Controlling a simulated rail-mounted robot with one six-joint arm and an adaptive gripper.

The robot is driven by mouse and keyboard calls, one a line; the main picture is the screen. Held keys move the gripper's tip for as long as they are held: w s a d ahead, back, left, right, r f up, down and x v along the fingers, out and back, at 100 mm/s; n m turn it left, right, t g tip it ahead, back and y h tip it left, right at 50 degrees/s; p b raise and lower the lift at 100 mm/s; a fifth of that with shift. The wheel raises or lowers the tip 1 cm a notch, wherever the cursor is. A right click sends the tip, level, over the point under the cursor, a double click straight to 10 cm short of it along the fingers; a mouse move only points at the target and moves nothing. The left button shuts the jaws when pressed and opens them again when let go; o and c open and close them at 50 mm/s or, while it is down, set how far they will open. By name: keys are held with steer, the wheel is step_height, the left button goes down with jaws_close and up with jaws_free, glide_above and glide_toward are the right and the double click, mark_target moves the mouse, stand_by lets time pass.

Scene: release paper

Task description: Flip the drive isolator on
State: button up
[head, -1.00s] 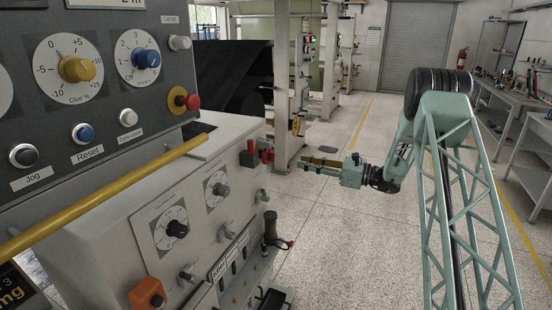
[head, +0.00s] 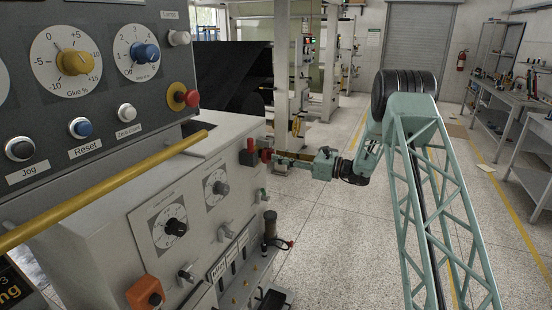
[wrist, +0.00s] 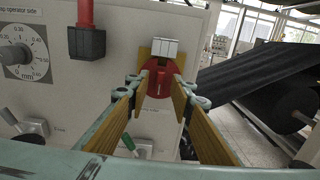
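A red switch part with a pale block on top (wrist: 159,84) stands on the pale machine panel, seen straight ahead in the wrist view. I take it for the drive isolator, but no label is readable. In the head view it is the small red part (head: 265,155) at the panel's right edge. My gripper (head: 277,157) points left at it. In the wrist view the yellow-brown fingers of my gripper (wrist: 157,92) are apart, one on each side of the red part. I cannot tell whether they touch it.
A dark box with a red lever (wrist: 88,42) is just left of the red part. A green-tipped toggle (wrist: 128,141) sits below. Dials and the yellow rail (head: 110,188) are further left. Dark web material (wrist: 250,75) lies to the right. The floor on the right is open.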

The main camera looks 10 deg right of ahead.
mark_target(270, 156)
steer(key=shift+x, duration=1.05)
steer(key=shift+c, duration=0.4)
jaws_close()
